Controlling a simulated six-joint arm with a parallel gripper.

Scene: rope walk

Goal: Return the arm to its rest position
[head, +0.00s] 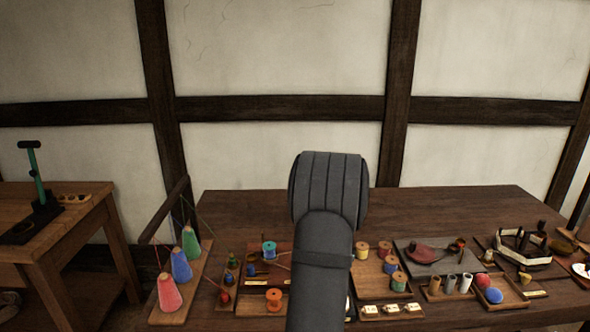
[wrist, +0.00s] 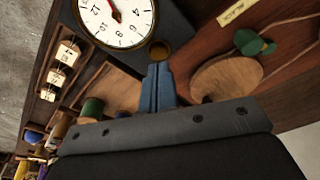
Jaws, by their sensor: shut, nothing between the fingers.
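My arm (head: 322,250) rises from the bottom middle of the head view, its thick dark joint standing up in front of the wall and the workbench (head: 240,203). My gripper is hidden in the head view. In the wrist view my gripper (wrist: 158,70) has its two blue-grey fingers together, with nothing visible between them. A white clock-like dial (wrist: 115,15) with a red hand lies just beyond the fingertips, and a small round brass-coloured piece (wrist: 159,51) shows right at the tips. I cannot tell whether the fingers touch it.
Red, blue and green thread cones (head: 181,265) stand on a board at left. Spools (head: 387,262) and small trays crowd the bench on both sides of my arm. The back of the bench (head: 440,208) is clear. A side table (head: 60,235) stands at far left.

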